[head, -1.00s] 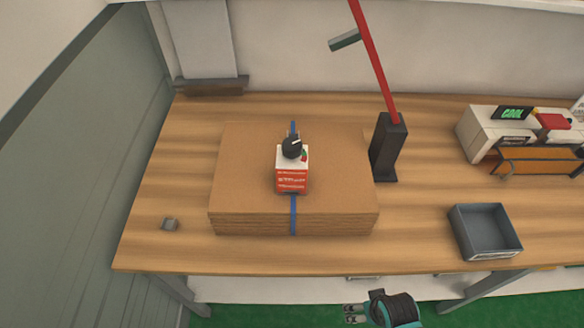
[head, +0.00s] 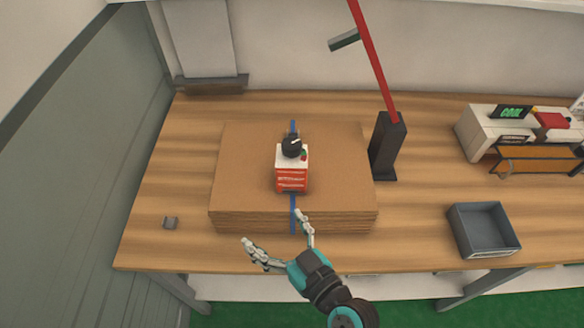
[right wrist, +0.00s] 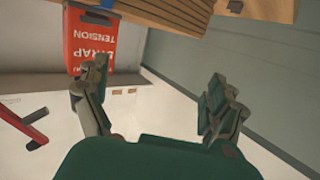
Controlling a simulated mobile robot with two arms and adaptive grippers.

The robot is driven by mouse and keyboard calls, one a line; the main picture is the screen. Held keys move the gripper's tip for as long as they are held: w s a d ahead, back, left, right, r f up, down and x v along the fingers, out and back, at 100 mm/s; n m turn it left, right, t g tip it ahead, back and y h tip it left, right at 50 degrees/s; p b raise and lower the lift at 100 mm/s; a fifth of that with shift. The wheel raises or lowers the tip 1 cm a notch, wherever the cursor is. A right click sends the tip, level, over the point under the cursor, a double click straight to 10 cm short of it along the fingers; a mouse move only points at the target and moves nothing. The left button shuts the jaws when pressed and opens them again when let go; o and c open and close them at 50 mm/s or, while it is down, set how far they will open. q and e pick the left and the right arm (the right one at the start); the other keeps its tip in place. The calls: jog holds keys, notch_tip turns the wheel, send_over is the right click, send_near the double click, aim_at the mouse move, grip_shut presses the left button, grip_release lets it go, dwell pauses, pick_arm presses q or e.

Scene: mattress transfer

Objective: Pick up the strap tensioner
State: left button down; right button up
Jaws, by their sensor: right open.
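The strap tensioner (head: 291,180) is a red and white box with a black knob on top. It sits upright on a stack of brown cardboard sheets (head: 245,175), over a blue strap (head: 293,215) that runs across the stack. My right gripper (head: 275,228) is open and empty at the front edge of the stack, below the tensioner in the head view and apart from it. In the right wrist view the tensioner's red lettered face (right wrist: 88,42) shows beyond one finger of the open gripper (right wrist: 155,95). My left gripper is not in view.
A black stand with a red pole (head: 388,145) rises just right of the stack. A grey bin (head: 485,250) is at the front right of the wooden table (head: 420,225). A printer-like machine (head: 480,135) stands at the far right.

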aim_at(290, 181)
jog(key=w+m+t+h+p, duration=0.1)
jog(key=w+m+h, duration=0.1)
jog(key=w+h, duration=0.1)
jog(key=w+d+m+t+h, duration=0.1)
jog(key=w+m+t+h, duration=0.1)
jog(key=w+m+h, duration=0.1)
jog(key=w+d+m+t+h+p, duration=0.1)
jog(key=w+m+t+h, duration=0.1)
jog(key=w+h, duration=0.2)
jog(key=shift+w+d+p, duration=0.25)
jog(key=shift+w+p, duration=0.1)
jog(key=shift+w, duration=0.3)
jog(key=w, duration=0.3)
jog(key=w+p, duration=0.1)
jog(key=w, duration=0.1)
jog(key=shift+w+d+f, duration=0.2)
jog(key=shift+w+d, duration=0.1)
jog(key=shift+w, duration=0.05)
jog(key=shift+s, duration=0.1)
jog(key=shift+c, duration=0.6)
jog(key=c, duration=1.6)
jog(key=shift+o, duration=0.2)
jog(key=shift+r, duration=0.1)
